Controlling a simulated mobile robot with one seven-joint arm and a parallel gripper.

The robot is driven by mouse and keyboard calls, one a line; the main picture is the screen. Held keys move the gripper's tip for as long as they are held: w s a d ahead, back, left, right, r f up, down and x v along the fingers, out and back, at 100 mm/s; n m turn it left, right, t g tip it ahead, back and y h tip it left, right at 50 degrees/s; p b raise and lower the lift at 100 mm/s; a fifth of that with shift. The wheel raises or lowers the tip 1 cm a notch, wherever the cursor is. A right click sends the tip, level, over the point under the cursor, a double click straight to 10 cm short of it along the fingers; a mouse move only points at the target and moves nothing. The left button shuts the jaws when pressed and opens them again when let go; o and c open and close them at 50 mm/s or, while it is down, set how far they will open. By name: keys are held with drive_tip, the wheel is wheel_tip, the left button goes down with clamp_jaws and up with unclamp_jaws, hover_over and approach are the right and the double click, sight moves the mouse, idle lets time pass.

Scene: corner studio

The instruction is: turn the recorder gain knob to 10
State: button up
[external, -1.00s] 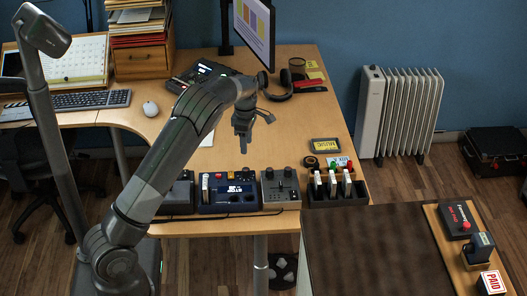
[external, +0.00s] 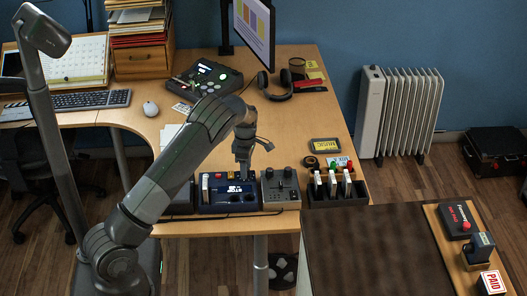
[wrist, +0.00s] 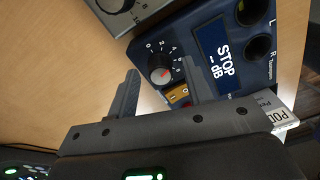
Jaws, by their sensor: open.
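The recorder (external: 228,204) is a dark blue box at the front edge of the desk. In the wrist view the recorder (wrist: 205,25) fills the upper right, and its display (wrist: 222,55) reads STOP and -dB. I cannot read the pointer's exact setting. My gripper (wrist: 160,72) is open and empty, its fingertips on either side of the knob in the picture; contact is not clear. In the external view my gripper (external: 243,172) points down above the recorder.
A grey box with knobs (external: 280,193) stands right beside the recorder. A dark rack with cards (external: 338,192) is farther right.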

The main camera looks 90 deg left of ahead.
drive_tip(key=c, duration=1)
drive_tip(key=shift+m, duration=0.4)
drive_tip(key=m, duration=0.4)
drive_tip(key=shift+m, duration=0.3)
drive_tip(key=m, duration=0.5)
drive_tip(key=shift+m, duration=0.3)
drive_tip(key=m, duration=1)
drive_tip(key=shift+d+m, duration=0.1)
drive_tip(key=shift+m, duration=0.2)
